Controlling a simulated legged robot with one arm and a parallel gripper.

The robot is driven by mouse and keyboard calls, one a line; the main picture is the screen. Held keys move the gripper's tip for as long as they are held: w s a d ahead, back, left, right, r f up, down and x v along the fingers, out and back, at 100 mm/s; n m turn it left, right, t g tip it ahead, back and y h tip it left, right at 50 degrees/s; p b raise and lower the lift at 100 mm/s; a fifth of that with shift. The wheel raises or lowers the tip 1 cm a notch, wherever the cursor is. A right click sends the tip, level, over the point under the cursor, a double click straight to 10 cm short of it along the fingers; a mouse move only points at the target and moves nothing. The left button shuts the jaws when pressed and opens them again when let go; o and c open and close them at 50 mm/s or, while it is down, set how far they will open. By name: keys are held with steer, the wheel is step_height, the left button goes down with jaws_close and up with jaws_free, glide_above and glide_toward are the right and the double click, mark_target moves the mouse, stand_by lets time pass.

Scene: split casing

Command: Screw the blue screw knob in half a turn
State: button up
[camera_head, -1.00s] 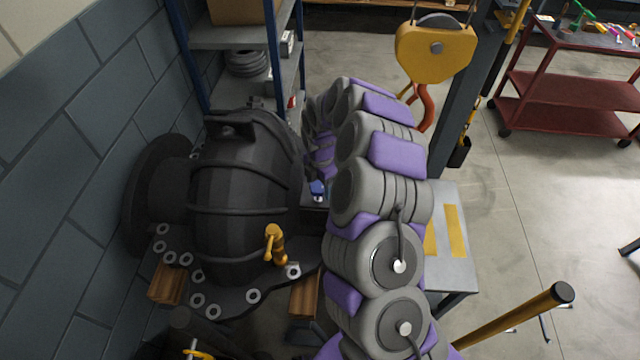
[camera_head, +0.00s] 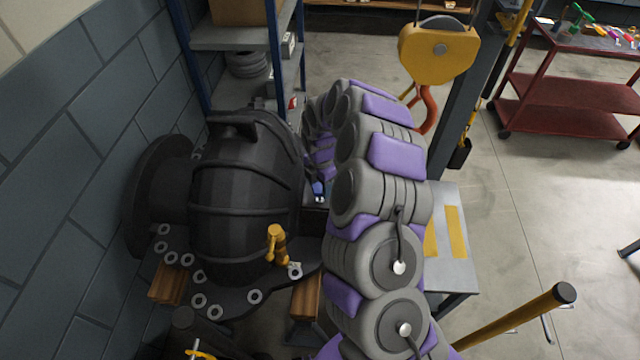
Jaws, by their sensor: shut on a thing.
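The blue screw knob (camera_head: 319,190) shows as a small blue patch at the right side of the dark casing (camera_head: 245,175), beside my arm. My gripper (camera_head: 318,180) comes down over it from above and is shut on it. My arm's grey and purple links hide much of the gripper and the area right of the knob. The fingertips are small and dark here, so their exact hold on the knob is hard to make out.
A yellow fitting (camera_head: 277,245) stands on the casing's flange. A yellow hoist block (camera_head: 437,50) with an orange hook (camera_head: 428,108) hangs close behind my arm. A grey table (camera_head: 465,245) is at right. A blue-framed shelf (camera_head: 235,38) stands behind. Open floor lies to the right.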

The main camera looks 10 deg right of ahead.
steer(key=m+p, duration=0.2)
steer(key=m, duration=0.1)
steer(key=shift+r+m, duration=0.2)
steer(key=shift+m, duration=0.1)
steer(key=m+p, duration=0.2)
steer(key=m, duration=0.3)
steer(key=m+p, duration=0.2)
steer(key=m, duration=0.3)
steer(key=m+p, duration=0.1)
steer(key=m, duration=0.4)
steer(key=shift+w+p, duration=0.1)
steer(key=shift+p, duration=0.25)
steer(key=m, duration=0.5)
steer(key=shift+w+p, duration=0.1)
steer(key=shift+p, duration=0.3)
steer(key=m, duration=0.3)
steer(key=shift+m, duration=0.3)
steer(key=m, duration=0.4)
steer(key=shift+a+m, duration=0.1)
steer(key=shift+m, duration=2.1)
